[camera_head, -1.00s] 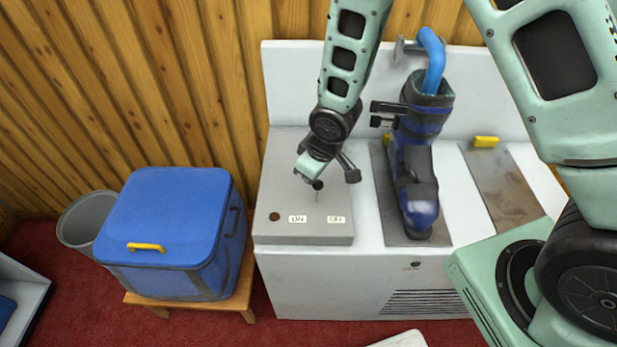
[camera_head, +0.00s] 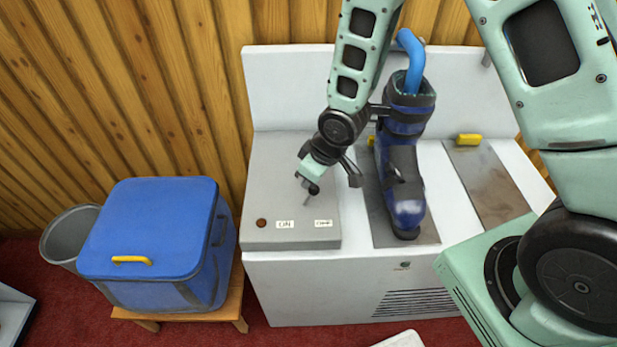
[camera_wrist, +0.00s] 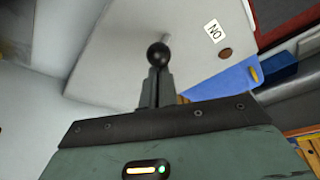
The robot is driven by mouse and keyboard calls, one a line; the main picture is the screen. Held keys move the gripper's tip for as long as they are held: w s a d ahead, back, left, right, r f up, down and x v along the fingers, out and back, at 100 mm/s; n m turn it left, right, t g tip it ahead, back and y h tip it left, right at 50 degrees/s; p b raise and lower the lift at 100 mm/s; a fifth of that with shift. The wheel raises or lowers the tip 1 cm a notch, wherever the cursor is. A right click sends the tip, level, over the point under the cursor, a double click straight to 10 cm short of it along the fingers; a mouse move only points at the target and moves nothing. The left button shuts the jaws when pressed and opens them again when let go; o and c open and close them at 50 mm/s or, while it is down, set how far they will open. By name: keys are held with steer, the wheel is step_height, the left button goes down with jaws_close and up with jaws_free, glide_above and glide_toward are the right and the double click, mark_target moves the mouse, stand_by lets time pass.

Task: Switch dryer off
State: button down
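The dryer (camera_head: 290,285) is a white cabinet with a grey control box (camera_head: 262,170) at its left. On the box stands a thin lever with a black ball knob (camera_head: 313,189), leaning right from its base. The ON label (camera_head: 285,224) is to its left and the OFF label (camera_head: 323,223) to its right. My gripper (camera_head: 307,181) is at the knob. In the wrist view, its fingers (camera_wrist: 158,80) are close together and look shut. The knob (camera_wrist: 157,54) is right at their tips, apparently touching, not visibly between them. The ON label (camera_wrist: 213,31) also shows there.
A blue ski boot (camera_head: 402,165) with a blue hose stands on the dryer, right of my gripper and close to my arm. A brown round light (camera_head: 262,223) is on the box. A blue cooler (camera_head: 155,225) on a wooden stool and a grey bin (camera_head: 62,238) stand left.

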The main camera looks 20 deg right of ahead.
steer(key=shift+s+d+r, duration=0.1)
steer(key=shift+s+d, duration=0.05)
steer(key=shift+d, duration=0.05)
steer(key=shift+r+p, duration=0.7)
steer(key=shift+p, duration=0.05)
step_height(320, 180, up, 9)
steer(key=d+p, duration=0.1)
steer(key=d, duration=0.1)
steer(key=s+a+r+g+h, duration=0.1)
steer(key=s+a+r, duration=0.2)
steer(key=s+r, duration=0.3)
steer(key=s+a+r+g+h, duration=0.1)
steer(key=s+r, duration=0.5)
steer(key=s, duration=0.8)
steer(key=shift+s+a+r+g, duration=0.3)
steer(key=shift+a+g, duration=0.3)
steer(key=shift+a, duration=0.5)
